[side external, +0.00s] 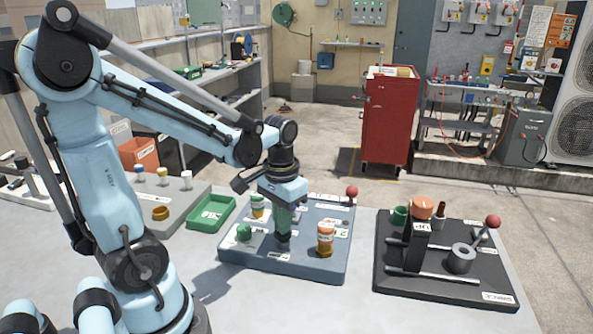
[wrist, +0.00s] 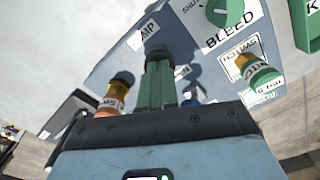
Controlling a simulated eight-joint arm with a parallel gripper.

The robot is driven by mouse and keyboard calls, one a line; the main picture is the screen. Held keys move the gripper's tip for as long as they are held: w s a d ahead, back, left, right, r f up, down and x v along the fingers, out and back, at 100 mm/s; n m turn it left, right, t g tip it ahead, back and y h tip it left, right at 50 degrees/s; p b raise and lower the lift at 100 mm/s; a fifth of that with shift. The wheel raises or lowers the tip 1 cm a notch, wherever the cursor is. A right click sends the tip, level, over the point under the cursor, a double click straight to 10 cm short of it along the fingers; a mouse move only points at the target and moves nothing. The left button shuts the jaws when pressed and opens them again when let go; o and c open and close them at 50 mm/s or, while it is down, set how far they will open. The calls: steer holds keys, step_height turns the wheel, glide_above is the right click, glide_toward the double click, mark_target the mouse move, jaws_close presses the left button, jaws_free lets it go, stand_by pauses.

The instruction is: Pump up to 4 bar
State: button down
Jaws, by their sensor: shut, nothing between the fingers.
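The blue-grey panel (side external: 235,262) stands on the table under my gripper (side external: 283,243). In the wrist view my gripper (wrist: 157,60) shows its green fingers shut together with nothing between them, pointing at the panel by a partly hidden label ending in "MP" (wrist: 149,30). The fingertips are low over the panel; I cannot tell whether they touch a pump part, which they hide. No pressure reading is legible.
An orange-bodied part (side external: 325,240) stands right of my gripper, and a yellow-and-green part (side external: 257,206) behind left. A red-balled lever (side external: 351,191) rises at the panel's back right. A dark board (side external: 390,278) stands to the right, a green tray (side external: 207,226) to the left.

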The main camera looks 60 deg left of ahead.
steer(key=shift+f, duration=0.2)
steer(key=shift+r, duration=1.85)
steer(key=w+d+r+m+t, duration=0.1)
steer(key=d+r+m+t, duration=0.1)
steer(key=d+t, duration=0.5)
steer(key=shift+w+d+r+m, duration=0.3)
steer(key=shift+d+r+m, duration=0.15)
steer(key=shift+d, duration=0.25)
steer(key=shift+a, duration=0.15)
